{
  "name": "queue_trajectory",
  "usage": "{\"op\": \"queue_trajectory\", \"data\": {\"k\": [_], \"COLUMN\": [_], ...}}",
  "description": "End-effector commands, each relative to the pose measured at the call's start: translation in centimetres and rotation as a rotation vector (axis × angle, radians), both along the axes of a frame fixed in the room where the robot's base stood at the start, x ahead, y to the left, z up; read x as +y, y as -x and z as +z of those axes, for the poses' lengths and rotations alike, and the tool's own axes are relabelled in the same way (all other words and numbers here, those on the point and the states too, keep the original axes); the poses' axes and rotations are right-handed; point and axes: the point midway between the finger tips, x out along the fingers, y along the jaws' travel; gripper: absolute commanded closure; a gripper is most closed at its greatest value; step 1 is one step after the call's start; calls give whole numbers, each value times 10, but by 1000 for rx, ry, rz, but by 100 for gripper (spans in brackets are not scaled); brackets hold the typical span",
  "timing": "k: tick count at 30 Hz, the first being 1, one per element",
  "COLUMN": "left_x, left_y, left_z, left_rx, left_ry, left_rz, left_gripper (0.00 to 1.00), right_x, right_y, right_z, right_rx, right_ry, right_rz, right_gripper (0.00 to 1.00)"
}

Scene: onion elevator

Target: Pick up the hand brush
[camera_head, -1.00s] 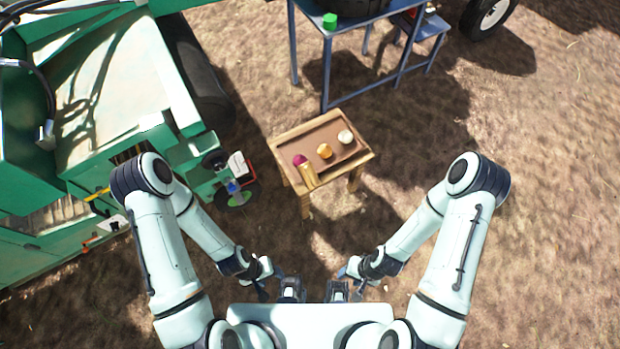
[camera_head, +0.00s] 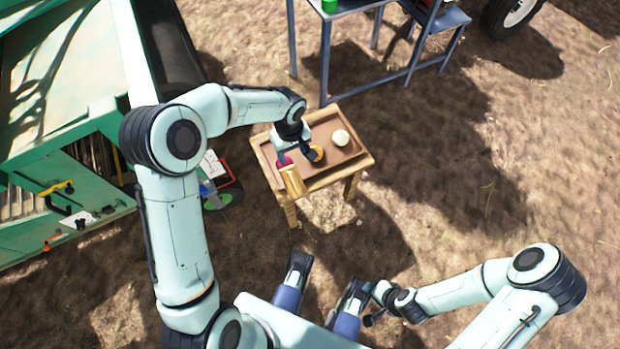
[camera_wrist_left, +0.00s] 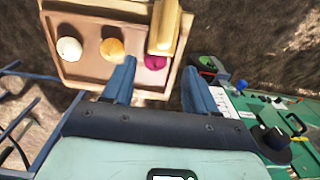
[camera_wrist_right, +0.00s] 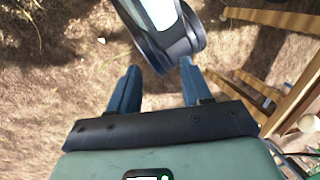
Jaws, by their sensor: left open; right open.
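A tan, block-like thing (camera_head: 293,180), which looks like the hand brush, lies at the front left edge of the brown tray (camera_head: 335,174) on a small wooden table. It also shows at the top of the left wrist view (camera_wrist_left: 164,27). My left gripper (camera_head: 298,156) is open above the tray, just behind the brush and apart from it. In the left wrist view, a magenta onion (camera_wrist_left: 155,62) shows between the open fingers. My right gripper (camera_wrist_right: 160,78) is open and empty, low at the right in the head view and away from the table.
An orange-yellow onion (camera_head: 316,154) and a pale onion (camera_head: 340,138) lie on the tray. A green machine (camera_head: 75,150) stands at the left. A blue metal stand (camera_head: 325,60) is behind the table. Open ground lies to the right.

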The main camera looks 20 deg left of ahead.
Motion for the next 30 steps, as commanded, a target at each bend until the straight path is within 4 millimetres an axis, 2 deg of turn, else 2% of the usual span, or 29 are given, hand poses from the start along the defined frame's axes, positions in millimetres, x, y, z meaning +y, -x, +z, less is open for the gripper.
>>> {"op": "queue_trajectory", "data": {"k": [10, 17, 25, 30], "left_x": [0, 1, 1, 1], "left_y": [1, 2, 7, 7], "left_z": [-63, -80, -119, -130], "left_rx": [5, 3, 6, 3], "left_ry": [0, 0, 1, 2], "left_rz": [2, 2, 2, 3], "left_gripper": [43, 43, 43, 43], "right_x": [-9, -13, -20, -23], "right_y": [-20, -26, -41, -46], "right_z": [-16, -20, -32, -35], "right_rx": [-52, -70, -108, -123], "right_ry": [25, 33, 52, 60], "right_rz": [-21, -29, -46, -51], "right_gripper": [52, 52, 52, 52]}}
